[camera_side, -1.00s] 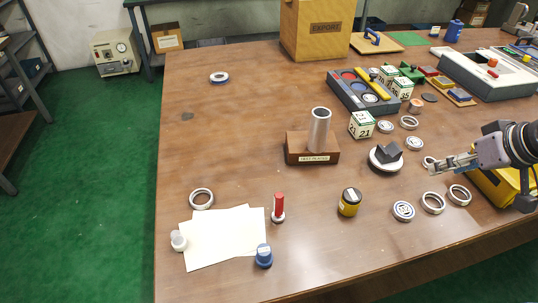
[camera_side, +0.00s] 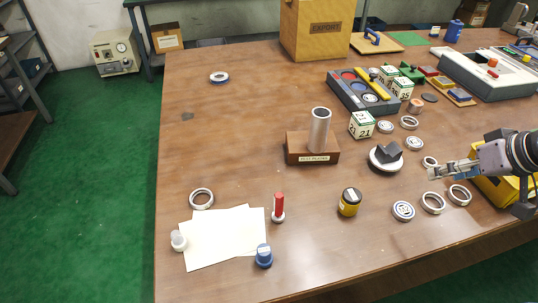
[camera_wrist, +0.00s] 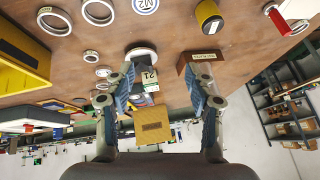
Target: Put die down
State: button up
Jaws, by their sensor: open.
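A white and green die (camera_side: 361,124) marked 21 rests on the table, just right of the test-plugs block. Two similar dice, one at the back (camera_side: 388,74) and one in front of it (camera_side: 402,88), sit by the grey tray. My gripper (camera_side: 434,173) is at the right side of the table, open and empty, well apart from the dice. In the wrist view my gripper's fingers (camera_wrist: 160,80) are spread, and a die marked 21 (camera_wrist: 149,77) shows beyond them, partly beside the left finger.
The wooden test-plugs block (camera_side: 312,149) holds an upright metal tube. A round stand with a dark V-block (camera_side: 387,156) lies left of my gripper. Several bearing rings (camera_side: 433,203) and a yellow-black jar (camera_side: 349,202) are nearby. The table's left middle is mostly clear.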

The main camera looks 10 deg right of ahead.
jog(key=w+a+f+m+g+y, duration=0.1)
jog(key=w+a+m+g+y, duration=0.2)
jog(key=a, duration=0.5)
jog(key=m+g+y, duration=0.8)
jog(key=m, duration=0.1)
send_near(267, 248)
jog(key=shift+s+a+y, duration=0.1)
jog(key=shift+a+y, duration=0.15)
jog(key=shift+y, duration=0.05)
jog(key=shift+f+x, duration=0.2)
jog(key=shift+x, duration=2.35)
jog(key=shift+f+x, duration=0.2)
jog(key=shift+x, duration=2.35)
jog(key=shift+d, duration=0.15)
grip_shut()
